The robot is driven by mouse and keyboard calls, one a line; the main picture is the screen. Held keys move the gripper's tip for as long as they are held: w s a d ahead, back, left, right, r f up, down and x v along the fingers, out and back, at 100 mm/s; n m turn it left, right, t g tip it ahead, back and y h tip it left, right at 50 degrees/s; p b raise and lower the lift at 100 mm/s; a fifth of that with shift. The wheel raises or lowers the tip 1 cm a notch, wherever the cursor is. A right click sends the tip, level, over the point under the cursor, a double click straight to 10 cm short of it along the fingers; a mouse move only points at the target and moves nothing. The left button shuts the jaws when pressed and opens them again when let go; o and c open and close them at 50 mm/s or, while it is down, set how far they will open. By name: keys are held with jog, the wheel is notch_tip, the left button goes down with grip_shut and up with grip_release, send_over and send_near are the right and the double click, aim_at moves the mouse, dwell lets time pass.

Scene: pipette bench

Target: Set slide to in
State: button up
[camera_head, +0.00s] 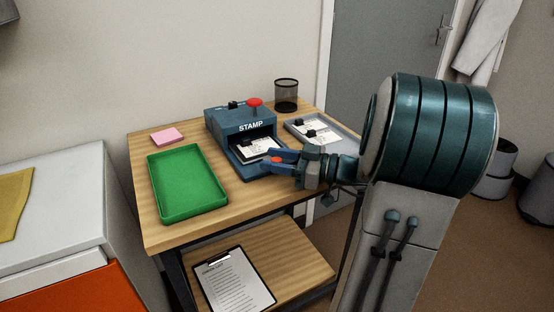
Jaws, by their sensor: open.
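The blue stamp machine (226,121) stands at the back middle of the wooden table, with the word STAMP on its front, a red knob (255,103) and a small black piece on top. Its slide (246,172) sticks out of the front opening and carries a white printed card (248,153) with a black block on it. My gripper (268,161) is open at the right front of the slide, its blue fingers near the card's right edge. I cannot tell whether the fingers touch the slide. They hide part of its front right corner.
A green tray (186,213) lies empty at the left front of the table. A grey tray (343,143) with a card and black blocks lies to the right. Pink notes (166,136) and a mesh cup (286,95) stand at the back. A clipboard (234,282) lies on the lower shelf.

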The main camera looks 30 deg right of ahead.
jog(key=p+v, duration=0.1)
jog(key=v, duration=1.3)
jog(key=shift+a, duration=0.1)
